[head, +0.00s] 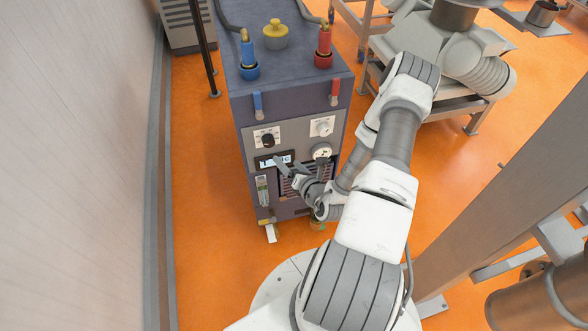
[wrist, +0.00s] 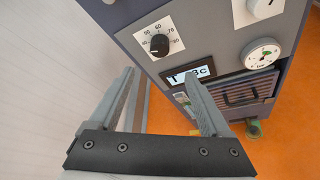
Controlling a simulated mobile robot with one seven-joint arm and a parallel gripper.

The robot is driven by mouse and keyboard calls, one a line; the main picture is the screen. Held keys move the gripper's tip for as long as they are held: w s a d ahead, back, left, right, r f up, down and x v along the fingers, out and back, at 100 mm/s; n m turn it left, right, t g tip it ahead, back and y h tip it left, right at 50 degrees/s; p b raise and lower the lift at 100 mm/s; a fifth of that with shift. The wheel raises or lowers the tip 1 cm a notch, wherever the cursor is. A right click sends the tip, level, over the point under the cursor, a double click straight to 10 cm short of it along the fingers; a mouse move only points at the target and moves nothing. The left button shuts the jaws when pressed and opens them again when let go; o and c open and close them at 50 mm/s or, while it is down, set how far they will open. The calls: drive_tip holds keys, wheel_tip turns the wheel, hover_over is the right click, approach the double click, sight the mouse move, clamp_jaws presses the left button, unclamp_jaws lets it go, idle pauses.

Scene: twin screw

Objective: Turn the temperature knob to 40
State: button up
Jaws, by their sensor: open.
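The temperature knob (head: 267,141) is a small black dial on a white scale plate at the upper left of the machine's front. In the wrist view the knob (wrist: 159,45) shows with numbers around it, 40 at the left and 50, 60 and 70 along the top. I cannot tell clearly where its pointer stands. My gripper (wrist: 160,74) is open and empty, its fingers spread to either side below the knob, not touching it. In the head view my gripper (head: 289,166) is in front of the panel, below and right of the knob.
A lit display (wrist: 190,74) sits below the knob, partly hidden by my right finger. A round gauge (wrist: 262,54) and a white knob (head: 322,127) are to the right. A vented drawer with a handle (wrist: 240,97) is below. Blue (head: 257,103) and red (head: 335,92) levers are above.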

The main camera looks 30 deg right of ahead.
drive_tip(key=shift+v, duration=1.6)
drive_tip(key=w+a+r+n+y, duration=0.4)
drive_tip(key=a+r+n+y, duration=0.1)
drive_tip(key=a+r+n, duration=0.15)
drive_tip(key=s+a+r+n+g+y+b, duration=0.1)
drive_tip(key=s+a+r+n+g+y, duration=0.25)
drive_tip(key=a+r+n+g, duration=0.35)
drive_tip(key=s+a+r+n+g+y+b, duration=0.25)
drive_tip(key=a+r+n+y, duration=0.3)
drive_tip(key=a+n, duration=0.45)
drive_tip(key=s+d+r+n+g+h, duration=0.1)
drive_tip(key=s+r+n+g+h, duration=0.3)
drive_tip(key=s+r+n+h, duration=0.45)
drive_tip(key=s+d+r+n+t+h+p, duration=0.1)
drive_tip(key=s+d+r+n+t+h, duration=0.1)
drive_tip(key=r+n, duration=0.3)
drive_tip(key=s+d+r+n+t+h+p, duration=0.2)
drive_tip(key=s+d+r+n+t, duration=0.1)
drive_tip(key=r+n, duration=0.3)
drive_tip(key=shift+s+d+r+n+h, duration=0.2)
drive_tip(key=shift+s+d+n+h, duration=0.2)
drive_tip(key=shift+d, duration=0.35)
